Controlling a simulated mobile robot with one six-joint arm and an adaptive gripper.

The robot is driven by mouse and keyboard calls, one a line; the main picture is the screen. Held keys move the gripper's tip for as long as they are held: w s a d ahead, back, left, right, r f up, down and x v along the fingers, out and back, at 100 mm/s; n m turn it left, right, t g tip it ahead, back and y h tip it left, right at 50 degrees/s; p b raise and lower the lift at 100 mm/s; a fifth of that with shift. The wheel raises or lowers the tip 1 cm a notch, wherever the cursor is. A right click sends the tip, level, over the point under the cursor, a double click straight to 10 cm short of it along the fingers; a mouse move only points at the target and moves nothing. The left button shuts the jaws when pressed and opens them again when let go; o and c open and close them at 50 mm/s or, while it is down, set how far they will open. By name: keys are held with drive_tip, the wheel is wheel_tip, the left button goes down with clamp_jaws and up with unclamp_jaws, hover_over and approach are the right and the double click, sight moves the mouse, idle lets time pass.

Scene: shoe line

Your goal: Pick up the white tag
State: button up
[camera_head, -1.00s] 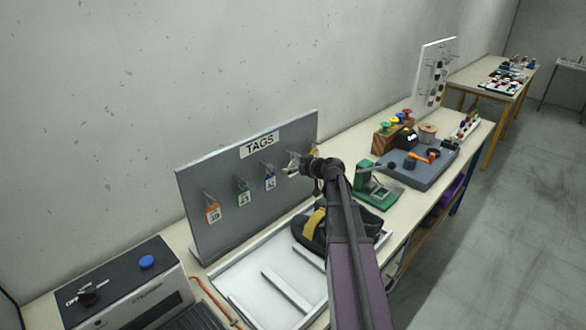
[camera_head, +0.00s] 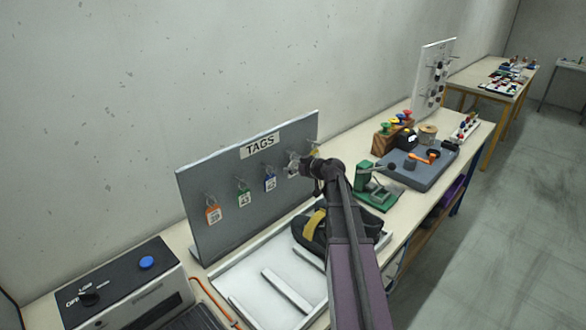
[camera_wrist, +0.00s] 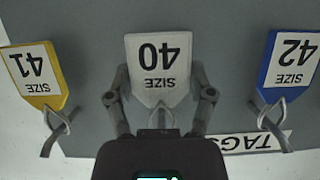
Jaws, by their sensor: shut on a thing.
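The white tag (camera_wrist: 160,68), marked "SIZE 40", appears upside down in the middle of the wrist view. My gripper (camera_wrist: 160,97) has one finger on each side of the tag's lower part and is shut on it. The tag is in front of the grey TAGS board (camera_head: 228,170); I cannot tell whether its loop is still on the hook. In the head view my gripper (camera_head: 296,165) is at the right part of the board, and the arm hides much of that area.
A yellow tag (camera_wrist: 35,72) and a blue tag (camera_wrist: 290,62) flank the white one closely. Green (camera_head: 244,197) and orange (camera_head: 213,214) tags hang further left on the board. A white tray (camera_head: 232,282) holding a dark shoe (camera_head: 308,232) lies below.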

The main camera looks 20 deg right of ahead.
drive_tip(key=shift+r+p, duration=0.65)
drive_tip(key=shift+r, duration=0.05)
drive_tip(key=shift+s, duration=0.3)
drive_tip(key=s+d, duration=0.3)
drive_tip(key=s, duration=0.5)
drive_tip(key=s+d, duration=0.3)
drive_tip(key=s, duration=0.5)
drive_tip(key=shift+s, duration=0.15)
drive_tip(key=shift+d, duration=0.1)
drive_tip(key=shift+r, duration=0.15)
wheel_tip(320, 180, up, 9)
drive_tip(key=p, duration=0.9)
drive_tip(key=shift+s, duration=0.1)
